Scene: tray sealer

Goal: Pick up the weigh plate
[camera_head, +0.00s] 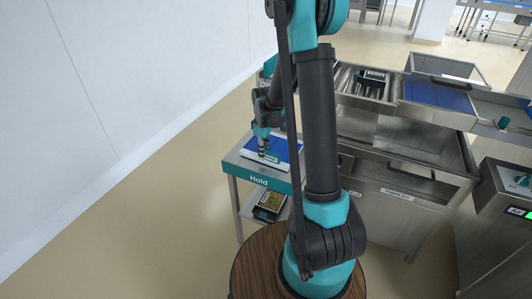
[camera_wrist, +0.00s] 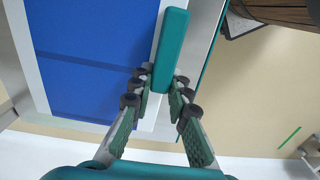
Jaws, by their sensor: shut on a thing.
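The weigh plate (camera_head: 284,147) is a flat blue panel with a pale border and a teal bar-shaped handle. It is at the top of the stand labelled "Hold" (camera_head: 259,180). In the wrist view its blue face (camera_wrist: 85,55) fills the left side, and the teal handle (camera_wrist: 172,45) runs along the pale edge. My gripper (camera_head: 264,152) points down at the handle. In the wrist view my gripper's fingers (camera_wrist: 161,83) are closed on both sides of the handle's lower end. I cannot tell whether the plate is resting on the stand or slightly above it.
A dark tray with yellowish contents (camera_head: 270,202) sits on the stand's lower shelf. The steel sealer machine (camera_head: 392,190) stands to the right, with another dark tray (camera_head: 374,78) on its rollers. A white wall (camera_head: 110,90) is at left, with clear floor between.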

